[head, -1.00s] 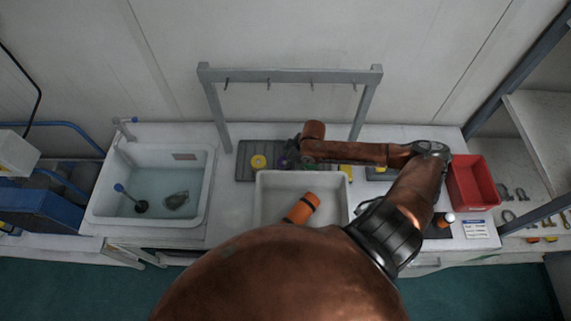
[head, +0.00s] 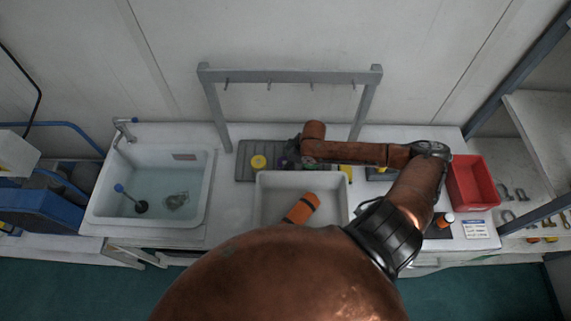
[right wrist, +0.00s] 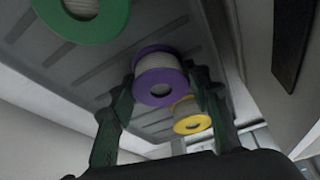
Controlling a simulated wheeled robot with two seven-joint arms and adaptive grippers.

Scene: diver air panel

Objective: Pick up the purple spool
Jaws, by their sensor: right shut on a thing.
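The purple spool (right wrist: 160,80), with purple flanges and a pale winding, sits between the two fingers of my right gripper (right wrist: 163,88) in the right wrist view. The fingers are shut on its sides. A ribbed grey tray (right wrist: 120,75) is behind it, and I cannot tell whether the spool still touches it. In the head view my right gripper (head: 290,156) is over the grey tray (head: 246,172) behind the white bin, and the arm and hand mostly hide the spool. My left gripper is not in view.
A green spool (right wrist: 88,22) and a yellow spool (right wrist: 192,117) are close by. A grey hook rack (head: 290,76) rises behind. A sink (head: 100,205) is left, a red bin (head: 474,183) right.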

